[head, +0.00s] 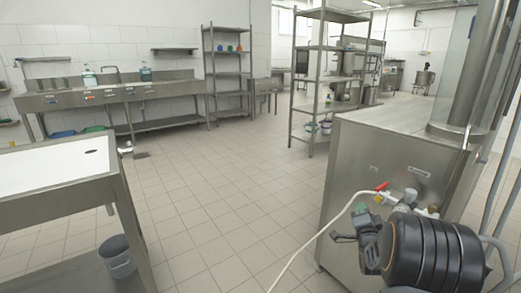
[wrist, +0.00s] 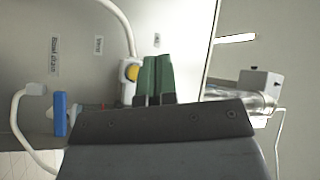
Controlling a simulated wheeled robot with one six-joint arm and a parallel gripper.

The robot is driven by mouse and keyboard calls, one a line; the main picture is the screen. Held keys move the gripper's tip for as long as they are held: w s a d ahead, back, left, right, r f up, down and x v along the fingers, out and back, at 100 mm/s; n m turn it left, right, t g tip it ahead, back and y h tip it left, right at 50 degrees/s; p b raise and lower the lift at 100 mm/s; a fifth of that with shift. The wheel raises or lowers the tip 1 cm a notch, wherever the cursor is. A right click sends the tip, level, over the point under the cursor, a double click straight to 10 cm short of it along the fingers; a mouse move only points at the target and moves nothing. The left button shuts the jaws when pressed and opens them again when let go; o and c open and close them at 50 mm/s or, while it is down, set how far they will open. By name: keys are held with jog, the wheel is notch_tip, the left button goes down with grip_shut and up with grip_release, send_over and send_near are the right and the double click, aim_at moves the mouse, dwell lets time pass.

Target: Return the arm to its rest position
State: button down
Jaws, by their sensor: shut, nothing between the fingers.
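My gripper (head: 362,208) is at the lower right of the head view, in front of the steel machine's side panel. In the wrist view its two green fingers (wrist: 154,78) stand upright side by side, shut with nothing between them. The dark arm links lie to the right of it in the head view. The fingers are close to the panel fittings; whether they touch anything cannot be told.
The steel machine (head: 350,150) has a red-handled valve (head: 382,186) and a white hose (head: 297,255) running to the floor. The wrist view shows a blue handle (wrist: 61,114) and a yellow-and-white fitting (wrist: 131,70). A bin (head: 117,257) stands left; the tiled floor between is clear.

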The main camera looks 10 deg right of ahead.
jog(key=s+a+r+n+g+y+p, duration=0.1)
jog(key=s+a+r+n+g+p, duration=0.15)
jog(key=a+r+p, duration=0.5)
jog(key=s+a+r+n+g+y+p, duration=0.1)
jog(key=a+r+n+g+y+p, duration=0.2)
jog(key=r+p, duration=0.6)
jog(key=s+a+r+n+g+y+p, duration=0.1)
jog(key=s+a+r+n+g+p, duration=0.3)
jog(key=s+a+r+p, duration=0.3)
jog(key=s+a+r+n+g+y+p, duration=0.1)
jog(key=s+a+r+n+g+p, duration=0.4)
jog(key=s, duration=0.8)
jog(key=shift+s+a+r+g+p, duration=0.35)
jog(key=shift+a+r+g+p, duration=0.3)
jog(key=shift+a+r+p, duration=0.7)
jog(key=shift+d+f, duration=0.25)
jog(key=shift+f, duration=0.05)
